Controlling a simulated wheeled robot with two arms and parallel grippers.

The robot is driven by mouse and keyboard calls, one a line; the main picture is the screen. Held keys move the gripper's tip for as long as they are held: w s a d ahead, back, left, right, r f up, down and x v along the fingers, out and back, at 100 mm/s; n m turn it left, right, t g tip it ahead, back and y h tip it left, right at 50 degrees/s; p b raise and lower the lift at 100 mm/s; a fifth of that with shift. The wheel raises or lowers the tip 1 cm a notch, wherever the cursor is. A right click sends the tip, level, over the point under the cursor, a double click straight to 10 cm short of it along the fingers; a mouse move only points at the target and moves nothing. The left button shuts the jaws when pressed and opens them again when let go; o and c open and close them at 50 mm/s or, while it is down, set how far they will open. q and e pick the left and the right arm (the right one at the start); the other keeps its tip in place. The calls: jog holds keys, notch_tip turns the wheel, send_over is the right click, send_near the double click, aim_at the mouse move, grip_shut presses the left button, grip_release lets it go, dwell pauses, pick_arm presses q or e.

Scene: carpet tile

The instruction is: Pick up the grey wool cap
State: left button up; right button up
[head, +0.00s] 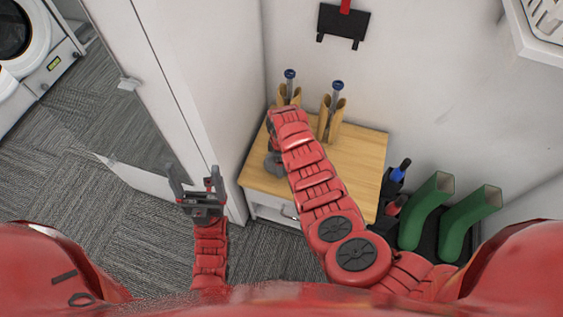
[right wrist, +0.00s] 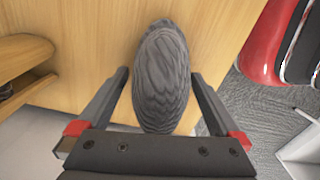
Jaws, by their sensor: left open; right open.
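The grey wool cap (right wrist: 162,60) is a dark grey, ribbed oval on the light wooden top in the right wrist view. My right gripper (right wrist: 159,80) is open, with one finger on each side of the cap. A small gap shows between the cap and each finger. In the head view a grey rounded shape (head: 273,164) beside my right arm seems to be the cap, partly hidden; the right fingers are hidden there too. My left gripper (head: 194,176) is open and empty, in front of the white door panel, away from the cabinet.
The small wooden-topped cabinet (head: 355,165) stands in the corner against the wall. Two wooden holders with blue-capped items (head: 331,118) stand at its back. Green boot-like tubes (head: 425,210) and bottles are at its right. A white door (head: 150,90) is on the left, with carpet below.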

jog(key=shift+c, duration=0.2)
jog(key=c, duration=1.2)
jog(key=shift+r, duration=0.15)
